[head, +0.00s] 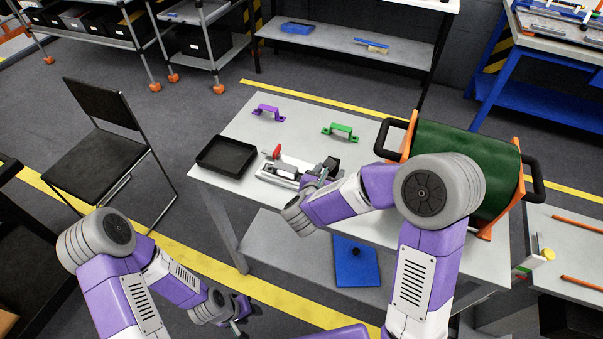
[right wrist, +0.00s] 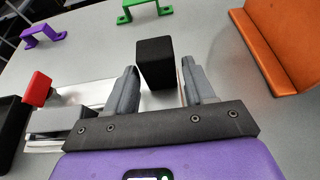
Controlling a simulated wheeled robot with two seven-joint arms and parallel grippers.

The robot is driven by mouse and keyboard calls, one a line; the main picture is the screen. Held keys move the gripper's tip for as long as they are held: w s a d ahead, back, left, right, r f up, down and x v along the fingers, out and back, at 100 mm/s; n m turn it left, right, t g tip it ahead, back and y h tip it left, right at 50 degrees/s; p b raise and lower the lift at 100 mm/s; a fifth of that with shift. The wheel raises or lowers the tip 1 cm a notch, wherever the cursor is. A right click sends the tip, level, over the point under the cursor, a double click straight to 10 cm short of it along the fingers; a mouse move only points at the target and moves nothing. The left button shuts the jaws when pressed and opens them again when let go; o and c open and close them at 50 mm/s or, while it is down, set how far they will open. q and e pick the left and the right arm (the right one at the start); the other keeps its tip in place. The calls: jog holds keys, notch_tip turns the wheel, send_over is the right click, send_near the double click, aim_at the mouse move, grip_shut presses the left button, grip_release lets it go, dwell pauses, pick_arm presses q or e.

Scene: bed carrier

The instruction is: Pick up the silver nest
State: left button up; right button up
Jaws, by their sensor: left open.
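The silver nest (head: 277,170) lies on the grey table, a low silver fixture with a red handle (head: 277,152) at its left and a dark block at its right end. In the right wrist view the nest's pale plate (right wrist: 95,92) runs behind my fingers, beside the black block (right wrist: 155,62). My right gripper (right wrist: 159,68) is open, its two fingers apart on either side of the black block; contact cannot be told. My right arm hides part of the nest in the head view. My left gripper (head: 241,313) is open and empty, low in front of the table.
A black tray (head: 227,157) stands left of the nest. A purple handle (head: 268,112) and a green handle (head: 341,131) lie behind it. A green drum with orange ends (head: 468,160) stands at the right. A blue plate (head: 355,262) lies on the lower shelf. A black chair (head: 97,155) is at left.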

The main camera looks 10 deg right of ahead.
grip_shut()
jog(key=shift+r, duration=0.1)
